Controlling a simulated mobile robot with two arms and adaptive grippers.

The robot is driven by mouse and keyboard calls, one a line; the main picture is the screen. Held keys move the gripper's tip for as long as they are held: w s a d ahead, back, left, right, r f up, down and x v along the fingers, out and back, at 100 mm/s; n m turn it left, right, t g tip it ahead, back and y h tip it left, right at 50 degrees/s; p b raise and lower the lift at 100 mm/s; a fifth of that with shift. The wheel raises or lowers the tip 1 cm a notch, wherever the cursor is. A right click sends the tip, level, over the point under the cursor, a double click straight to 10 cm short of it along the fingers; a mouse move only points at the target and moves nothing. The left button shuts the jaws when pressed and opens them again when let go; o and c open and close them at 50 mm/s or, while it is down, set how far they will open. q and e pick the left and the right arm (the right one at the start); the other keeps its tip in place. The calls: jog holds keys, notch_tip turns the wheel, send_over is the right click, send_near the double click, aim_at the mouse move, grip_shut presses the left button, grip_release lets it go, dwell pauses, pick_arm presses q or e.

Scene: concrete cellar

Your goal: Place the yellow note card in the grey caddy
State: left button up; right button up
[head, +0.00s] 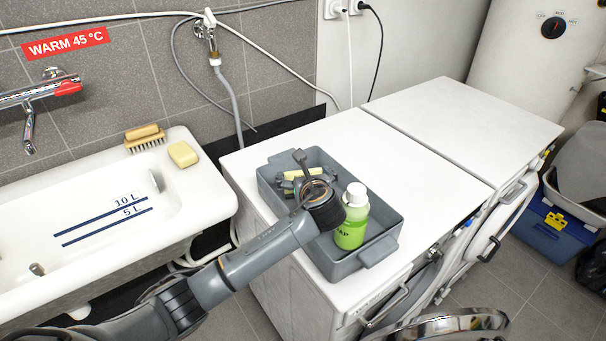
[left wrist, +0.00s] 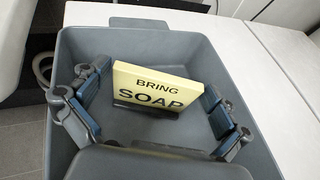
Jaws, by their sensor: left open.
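The yellow note card (left wrist: 158,86), reading "BRING SOAP", stands slightly tilted inside the grey caddy (left wrist: 262,150), with a dark base at its lower edge. In the head view the card (head: 301,174) is a small pale strip, partly hidden by my gripper. The caddy (head: 378,250) sits on the white machine top. My left gripper (head: 298,180) reaches into the caddy; in the left wrist view its open fingers (left wrist: 155,100) are on either side of the card, and I see no grip on it. My right gripper is not in view.
A green soap bottle (head: 352,218) with a white cap stands in the caddy, close to my left wrist. A white sink (head: 190,205) with a brush (head: 145,138) and a yellow sponge (head: 183,154) is at left. The white machine top (head: 400,150) behind the caddy is clear.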

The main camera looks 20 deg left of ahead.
pick_arm(q)
jog(key=v, duration=0.7)
jog(key=shift+a, duration=0.1)
